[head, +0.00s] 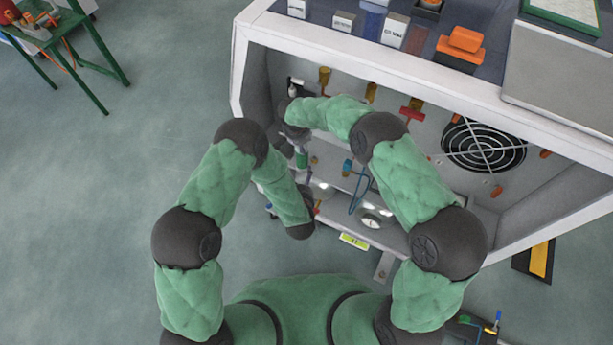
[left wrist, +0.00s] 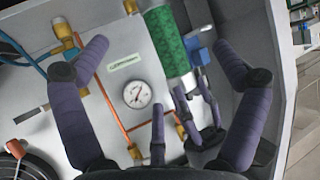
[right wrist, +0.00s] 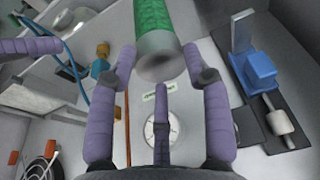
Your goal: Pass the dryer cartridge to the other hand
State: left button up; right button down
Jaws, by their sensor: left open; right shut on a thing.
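The dryer cartridge is a green cylinder with pale grey ends; a small part shows in the head view (head: 302,160), below the end of my right arm. My right gripper (right wrist: 162,62) is shut on the dryer cartridge (right wrist: 155,22), whose grey end faces the right wrist camera between the fingertips. My left gripper (left wrist: 162,48) is open, its fingers spread wide. In the left wrist view the cartridge (left wrist: 168,42) stands beyond and between these fingers, nearer the right one; I cannot tell whether they touch. My left arm hides most of the left gripper in the head view.
The open generator cabinet (head: 243,75) surrounds the work area. Inside are a pressure gauge (left wrist: 137,93), copper pipes, brass fittings and a blue fitting (right wrist: 258,68). A round fan grille (head: 484,146) is at the right.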

aim_at(306, 159)
jog(key=shift+r, duration=0.1)
pick_arm(q)
jog(key=shift+t, duration=0.7)
jog(key=x, duration=0.4)
jog(key=d+r+x, duration=0.1)
jog(key=x, duration=0.3)
jog(key=r+x, duration=0.1)
jog(key=x, duration=0.3)
jog(key=shift+w+d, duration=0.25)
jog(key=shift+w, duration=0.1)
jog(key=c, duration=1.4)
jog(key=shift+r, duration=0.1)
jog(key=shift+c, duration=0.8)
pick_arm(e)
jog(key=shift+c, duration=2.3)
grip_release()
